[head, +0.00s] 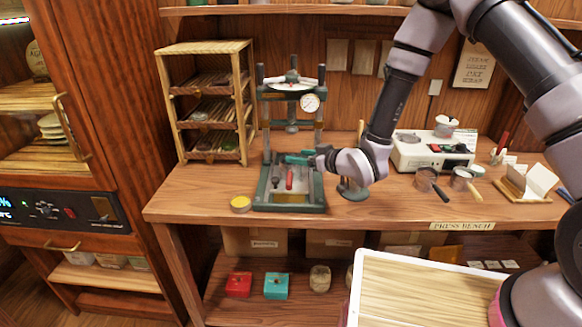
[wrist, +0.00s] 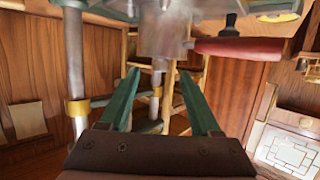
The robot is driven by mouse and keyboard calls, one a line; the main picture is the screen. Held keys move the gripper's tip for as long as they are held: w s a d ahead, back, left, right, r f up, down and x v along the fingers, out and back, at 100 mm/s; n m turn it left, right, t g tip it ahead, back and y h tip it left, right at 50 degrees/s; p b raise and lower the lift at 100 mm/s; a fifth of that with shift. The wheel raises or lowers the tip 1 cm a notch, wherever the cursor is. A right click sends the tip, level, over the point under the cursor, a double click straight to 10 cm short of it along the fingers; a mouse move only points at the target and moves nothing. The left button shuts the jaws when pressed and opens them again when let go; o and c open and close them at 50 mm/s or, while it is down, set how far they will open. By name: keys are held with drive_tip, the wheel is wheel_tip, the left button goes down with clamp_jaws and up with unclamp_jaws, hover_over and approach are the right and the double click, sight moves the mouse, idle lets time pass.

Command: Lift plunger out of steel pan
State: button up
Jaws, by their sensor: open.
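My gripper (head: 287,157) is open and reaches left between the posts of the press, above its base. In the wrist view its two green fingers (wrist: 160,74) stand apart with nothing gripped. A shallow metal pan (head: 300,197) sits on the press base. A red-handled piece (head: 289,179) and a dark-handled piece (head: 275,176) show in or over it; I cannot tell which is the plunger. In the wrist view a red handle (wrist: 240,47) and a blurred steel cylinder (wrist: 165,32) show near the top, beyond the fingers.
The press frame (head: 318,140) stands close around my gripper; a post (wrist: 74,60) shows in the wrist view. A yellow tin (head: 241,203) is left of it.

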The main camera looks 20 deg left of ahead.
sight(293, 155)
drive_tip(key=shift+x, duration=1.55)
drive_tip(key=shift+s, duration=0.1)
clamp_jaws()
drive_tip(key=shift+r, duration=0.1)
